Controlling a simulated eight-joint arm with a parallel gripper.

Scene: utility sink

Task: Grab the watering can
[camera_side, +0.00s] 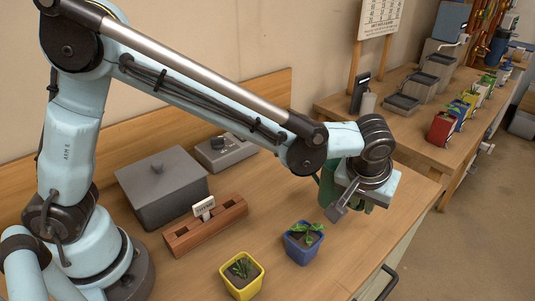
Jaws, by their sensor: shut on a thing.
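The green watering can (328,190) stands near the right end of the near wooden table. It is mostly hidden behind my gripper and wrist, with green parts showing at the left and just below. My gripper (345,200) points down at the can and is shut on it. The exact place where the fingers meet the can is hidden. I cannot tell whether the can's base touches the table.
A blue pot (303,242) with a plant sits close to the can, and a yellow pot (241,275) stands nearer the front. A brick-red holder (205,228), a grey lidded box (162,186) and a grey device (224,152) are left. A second table (395,125) stands behind.

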